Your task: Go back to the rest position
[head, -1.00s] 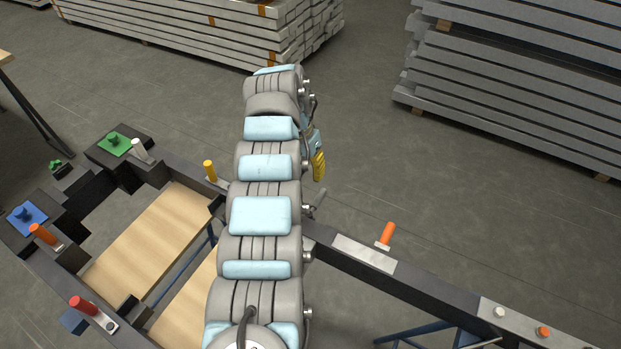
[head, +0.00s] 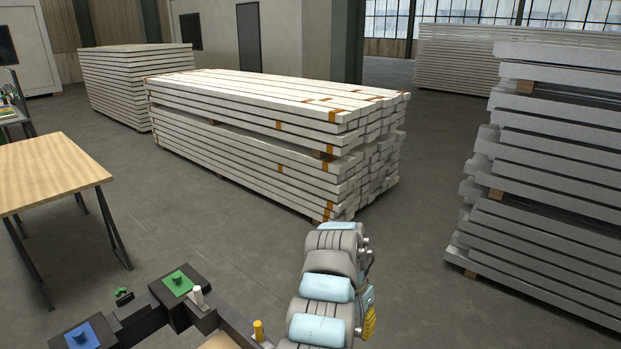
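My arm rises from the bottom edge in the head view, its grey links and light blue pads folded upward, right of the frame's corner. A light blue and yellow part (head: 369,322) shows at the arm's right side and looks like part of my gripper. The arm hides most of it. Its fingers cannot be made out, so I cannot tell whether it is open or shut. I see nothing held.
The black container frame (head: 232,318) runs along the bottom, with a green block (head: 178,282), a blue block (head: 82,337), a white peg (head: 198,296) and a yellow peg (head: 258,331). A wooden table (head: 50,172) stands left; beam stacks (head: 240,150) (head: 545,200) stand behind and right.

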